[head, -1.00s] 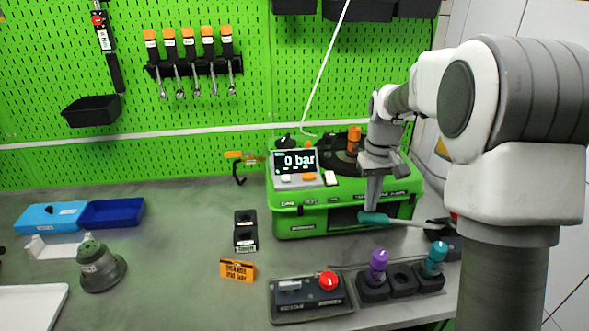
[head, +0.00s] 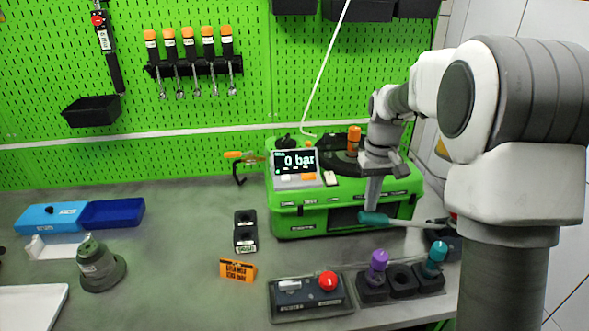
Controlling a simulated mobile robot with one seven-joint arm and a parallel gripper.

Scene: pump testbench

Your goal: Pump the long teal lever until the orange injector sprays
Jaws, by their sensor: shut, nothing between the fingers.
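The long lever has a teal grip (head: 373,218) at its left end and a grey shaft (head: 410,223) running right, in front of the green pump testbench (head: 300,221). My gripper (head: 371,207) is shut and points down, its fingertips right at the teal grip; I cannot tell whether they touch it. The display (head: 296,161) reads 0 bar. An orange injector (head: 354,138) stands at the back of the testbench top, beside my wrist. No spray shows at it. The right end of the lever is partly hidden behind my arm.
In front of the testbench stand a control box with a red button (head: 328,281) and a holder (head: 402,281) with purple and teal-topped pieces. An orange sign (head: 237,270) and a black block (head: 245,232) lie left.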

